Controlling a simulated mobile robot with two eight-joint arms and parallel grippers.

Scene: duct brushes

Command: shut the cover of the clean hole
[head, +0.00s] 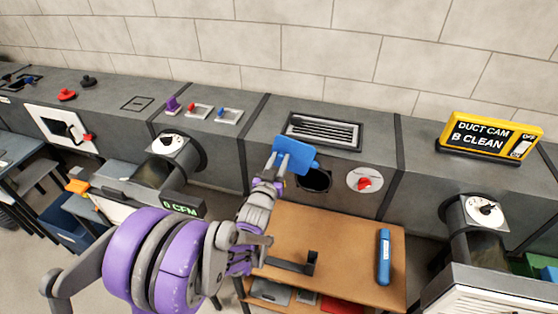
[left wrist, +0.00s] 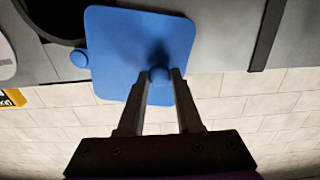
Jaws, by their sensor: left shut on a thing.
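The blue square cover (head: 297,153) stands raised at the upper left of a dark round hole (head: 314,181) in the front face of the grey duct. The hole is uncovered, its top partly behind the cover. My left gripper (head: 279,168) is shut on the cover's small round blue knob. The left wrist view shows the knob (left wrist: 160,75) between the two fingertips, the cover plate (left wrist: 112,45) behind it and part of the dark hole (left wrist: 58,18) beside it. A yellow display (head: 489,137) on the duct reads "DUCT CAM B CLEAN". My right gripper is not in view.
A round white plate with a red knob (head: 365,182) is right of the hole. A wooden table (head: 345,232) below carries a blue cylinder (head: 384,257) and a black bracket (head: 311,261). A vent grille (head: 324,130) lies on the duct top. A brick wall is behind.

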